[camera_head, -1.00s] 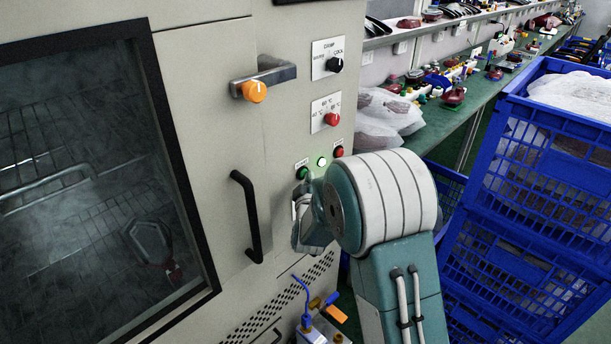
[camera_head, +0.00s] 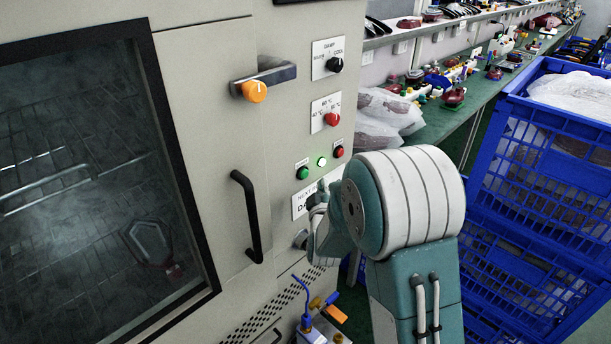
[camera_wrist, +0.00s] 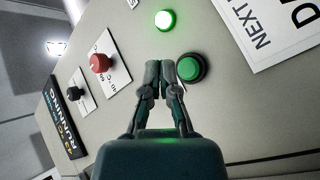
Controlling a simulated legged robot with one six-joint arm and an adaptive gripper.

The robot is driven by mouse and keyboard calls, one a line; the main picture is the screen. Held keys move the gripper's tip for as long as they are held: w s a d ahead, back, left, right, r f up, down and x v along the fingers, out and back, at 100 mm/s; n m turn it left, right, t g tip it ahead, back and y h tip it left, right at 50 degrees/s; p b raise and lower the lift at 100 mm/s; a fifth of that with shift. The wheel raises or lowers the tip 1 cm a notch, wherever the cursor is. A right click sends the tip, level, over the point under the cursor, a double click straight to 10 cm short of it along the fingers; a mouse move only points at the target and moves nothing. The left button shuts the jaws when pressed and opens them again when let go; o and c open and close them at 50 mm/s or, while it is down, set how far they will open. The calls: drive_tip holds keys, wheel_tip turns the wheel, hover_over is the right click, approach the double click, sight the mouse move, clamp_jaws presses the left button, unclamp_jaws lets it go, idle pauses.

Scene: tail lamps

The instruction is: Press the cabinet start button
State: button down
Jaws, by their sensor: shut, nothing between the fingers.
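The cabinet (camera_head: 215,110) has a green start button (camera_head: 302,172) on its front panel, with a lit green lamp (camera_head: 322,161) and a red button (camera_head: 338,151) to its right. In the wrist view the green button (camera_wrist: 190,68) sits just right of the fingertips of my gripper (camera_wrist: 162,72), in a dark collar. The fingers are shut with nothing between them. I cannot tell whether they touch the panel. In the head view my wrist is below and right of the button, and the fingertips are not clearly visible there.
A black door handle (camera_head: 247,215) and an orange-knobbed latch (camera_head: 255,90) stick out left of the buttons. A red knob (camera_head: 331,119) and a black knob (camera_head: 335,64) are above. Blue crates (camera_head: 500,200) stand close on the right. A green workbench (camera_head: 480,105) runs behind.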

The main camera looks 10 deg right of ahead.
drive_tip(key=shift+s+d, duration=0.65)
drive_tip(key=shift+s, duration=0.2)
drive_tip(key=s+a+r+m+g+y, duration=0.25)
drive_tip(key=s+r+g, duration=0.4)
drive_tip(key=s, duration=0.35)
drive_tip(key=s+d+r+m+g, duration=0.1)
drive_tip(key=s+m+g, duration=0.4)
drive_tip(key=s, duration=1.9)
drive_tip(key=shift+s+d+r+g+y, duration=0.25)
drive_tip(key=shift+r+g+y, duration=0.15)
drive_tip(key=shift+g, duration=0.35)
